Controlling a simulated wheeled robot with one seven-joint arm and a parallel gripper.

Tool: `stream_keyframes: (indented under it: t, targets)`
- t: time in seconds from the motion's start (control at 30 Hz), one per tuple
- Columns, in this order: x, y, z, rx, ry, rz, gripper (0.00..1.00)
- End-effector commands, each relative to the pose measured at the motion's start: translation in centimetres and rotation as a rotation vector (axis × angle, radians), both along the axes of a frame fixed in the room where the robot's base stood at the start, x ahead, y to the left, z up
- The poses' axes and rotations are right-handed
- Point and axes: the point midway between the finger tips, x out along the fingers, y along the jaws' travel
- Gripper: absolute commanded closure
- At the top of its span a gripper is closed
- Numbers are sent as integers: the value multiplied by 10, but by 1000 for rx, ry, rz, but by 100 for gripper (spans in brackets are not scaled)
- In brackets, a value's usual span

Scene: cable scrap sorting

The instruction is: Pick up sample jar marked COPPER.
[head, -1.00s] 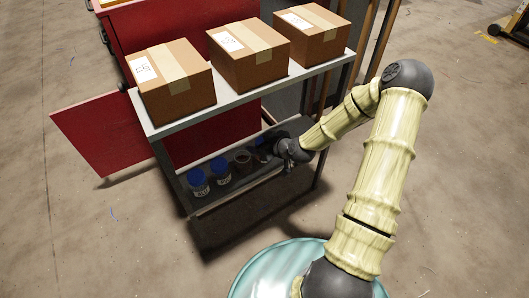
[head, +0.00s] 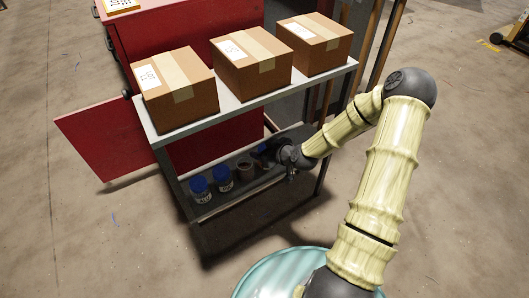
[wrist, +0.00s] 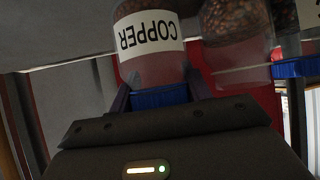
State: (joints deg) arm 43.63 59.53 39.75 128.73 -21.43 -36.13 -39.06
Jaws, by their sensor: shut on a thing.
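The jar marked COPPER (wrist: 150,38) fills the upper middle of the wrist view, its white label upside down there. Its blue lid (wrist: 160,97) sits between the two fingers of my gripper (wrist: 160,92), which is shut on it. In the head view my gripper (head: 278,157) reaches into the lower shelf at its right end and hides most of the held jar. I cannot tell whether the jar still touches the shelf.
Another jar (wrist: 235,35) with brown bits is close beside the held one. The upper shelf (head: 240,101) carries three cartons (head: 252,70) overhead.

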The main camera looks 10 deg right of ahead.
Motion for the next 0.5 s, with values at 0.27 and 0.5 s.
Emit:
stream_keyframes:
  t: [0.27,0.5]
  targets:
    - [1,0,50,-3,-5,1,82]
    - [1,0,91,-1,-4,1,82]
